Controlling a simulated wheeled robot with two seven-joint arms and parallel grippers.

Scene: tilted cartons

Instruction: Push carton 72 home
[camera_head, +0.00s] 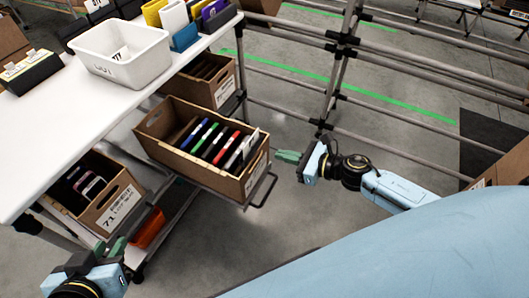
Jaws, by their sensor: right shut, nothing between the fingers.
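A brown open-top carton (172,158), probably carton 72, sits on a shelf support that sticks out from under the white table. Its label is too small to read surely. It holds a row of thin items in black, blue, green, red and white. My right gripper (287,157) is shut and empty, to the right of the carton's near end and apart from it in the picture. My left gripper (112,247) is at the lower left, below the carton marked 71 (112,213). Whether its green fingers are open or shut is unclear.
Another carton (222,88) stands behind the middle one. The white table (60,115) carries a white bin (120,50) and several coloured holders. An orange bin (148,228) sits low beside the carton marked 71. Metal rails (340,80) stand behind my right gripper. Floor is clear below the middle carton.

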